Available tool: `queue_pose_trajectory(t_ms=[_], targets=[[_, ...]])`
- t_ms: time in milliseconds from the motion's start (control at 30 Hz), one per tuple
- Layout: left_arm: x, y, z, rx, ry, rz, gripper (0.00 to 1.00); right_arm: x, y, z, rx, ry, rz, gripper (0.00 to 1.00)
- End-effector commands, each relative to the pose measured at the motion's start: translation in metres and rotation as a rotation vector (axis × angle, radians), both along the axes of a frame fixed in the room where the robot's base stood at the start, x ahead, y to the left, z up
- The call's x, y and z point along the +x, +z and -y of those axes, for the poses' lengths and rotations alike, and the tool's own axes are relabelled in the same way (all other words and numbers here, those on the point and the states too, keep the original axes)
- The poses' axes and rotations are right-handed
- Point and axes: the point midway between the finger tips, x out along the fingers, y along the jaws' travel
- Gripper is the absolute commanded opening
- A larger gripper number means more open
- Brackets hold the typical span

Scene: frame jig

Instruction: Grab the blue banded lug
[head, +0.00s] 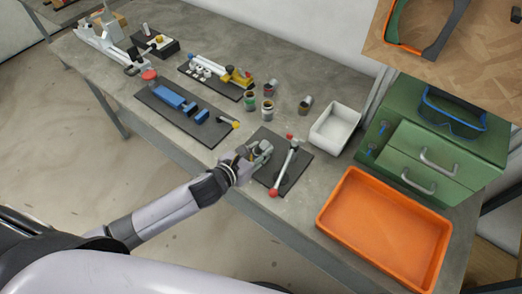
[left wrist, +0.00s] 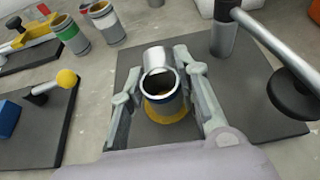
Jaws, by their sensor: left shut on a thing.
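A grey metal lug with a dark blue band (left wrist: 164,104) sits between the two fingers of my left gripper (left wrist: 158,64) in the left wrist view. The gripper is shut on it, one finger along each side. The lug's open end faces the camera. A yellow ring (left wrist: 178,116) shows around its lower part, and a pale metal cylinder (left wrist: 155,57) shows just beyond it. In the head view my left gripper (head: 261,150) is over the left part of a dark plate (head: 296,181) and largely hides the lug. My right gripper is not in view.
A lever with red knobs (head: 285,166) stands on the same plate, close right of the gripper. Several banded lugs, one green-banded (head: 250,104), stand behind. A white bin (head: 335,128), an orange tray (head: 350,238) and a green drawer cabinet (head: 440,140) lie to the right.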

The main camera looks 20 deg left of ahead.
Motion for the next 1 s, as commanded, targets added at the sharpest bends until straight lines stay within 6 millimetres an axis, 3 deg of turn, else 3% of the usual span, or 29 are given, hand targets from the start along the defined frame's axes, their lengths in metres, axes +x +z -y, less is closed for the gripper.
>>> queue_pose_trajectory(t_ms=[333, 667, 833, 1000], targets=[[0.0, 0.0, 0.0, 0.0, 0.0, 0.0, 0.0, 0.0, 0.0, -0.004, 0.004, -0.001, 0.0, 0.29], [0.001, 0.005, 0.0, 0.0, 0.0, 0.002, 0.0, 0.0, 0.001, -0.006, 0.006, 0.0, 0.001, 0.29], [0.001, 0.024, 0.0, 0.001, -0.002, 0.006, 0.0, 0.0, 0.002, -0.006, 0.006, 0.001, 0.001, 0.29], [0.001, 0.067, 0.0, 0.003, -0.005, 0.009, 0.0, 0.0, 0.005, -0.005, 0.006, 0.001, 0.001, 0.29]])
